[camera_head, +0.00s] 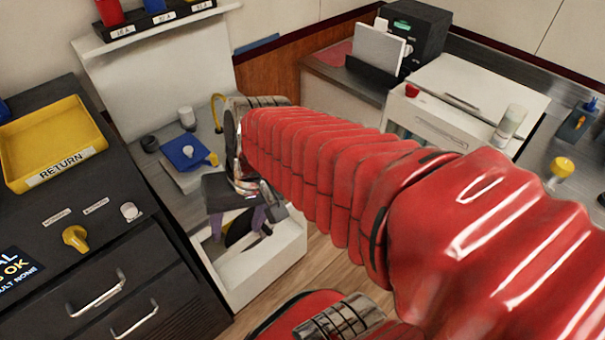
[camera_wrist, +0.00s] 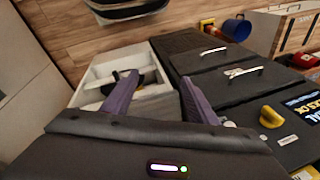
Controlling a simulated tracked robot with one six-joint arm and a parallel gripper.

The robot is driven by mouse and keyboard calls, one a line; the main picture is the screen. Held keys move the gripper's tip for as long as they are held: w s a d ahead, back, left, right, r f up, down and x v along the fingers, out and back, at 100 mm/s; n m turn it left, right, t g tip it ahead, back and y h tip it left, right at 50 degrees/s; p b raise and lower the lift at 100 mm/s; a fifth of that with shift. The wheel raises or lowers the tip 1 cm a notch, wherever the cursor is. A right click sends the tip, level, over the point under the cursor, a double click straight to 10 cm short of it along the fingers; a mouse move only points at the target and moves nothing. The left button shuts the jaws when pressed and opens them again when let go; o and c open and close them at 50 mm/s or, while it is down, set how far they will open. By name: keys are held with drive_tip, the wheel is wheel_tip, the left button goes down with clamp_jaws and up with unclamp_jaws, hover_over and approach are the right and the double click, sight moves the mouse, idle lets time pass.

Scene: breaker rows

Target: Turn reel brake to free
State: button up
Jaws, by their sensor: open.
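No label naming the reel brake is readable, so I cannot tell which control it is. A yellow knob (camera_head: 75,238) sits on the dark left cabinet top near two small labels, too small to read; it also shows in the wrist view (camera_wrist: 270,117). A yellow lever (camera_head: 211,159) is on a blue block (camera_head: 186,154) on the rear counter. Another yellow knob (camera_head: 562,167) stands on the far right counter. My gripper (camera_head: 240,224) has its purple fingers apart and empty, pointing down over an open white drawer (camera_head: 253,275). The fingers also show in the wrist view (camera_wrist: 158,80).
A dark, partly hidden object (camera_wrist: 150,76) lies in the drawer. A yellow RETURN tray (camera_head: 52,145) and a white knob (camera_head: 130,211) are on the left cabinet, which has handled drawers. A grey cylinder (camera_head: 187,118) stands on the rear counter. A white bottle (camera_head: 509,127) stands right.

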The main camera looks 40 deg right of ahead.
drive_tip(key=w+d+f+m+t+y, duration=0.6)
drive_tip(key=d+f+m+y, duration=0.4)
drive_tip(key=m, duration=0.6)
drive_tip(key=s+d+f+m+t+h, duration=0.1)
drive_tip(key=d+f+m+t+h, duration=0.3)
drive_tip(key=d+f+m+h, duration=0.2)
drive_tip(key=s+d+f+m+t+h, duration=0.2)
drive_tip(key=d+f+m+t+h, duration=0.3)
drive_tip(key=d+m, duration=0.5)
drive_tip(key=d+f, duration=0.2)
drive_tip(key=d, duration=0.3)
drive_tip(key=shift+s+d+f+t+h, duration=0.15)
drive_tip(key=shift+s+d+t+h, duration=0.15)
drive_tip(key=shift+h, duration=0.1)
drive_tip(key=shift+w, duration=0.2)
drive_tip(key=w, duration=1.3)
drive_tip(key=shift+w+a, duration=0.2)
drive_tip(key=shift+w, duration=0.05)
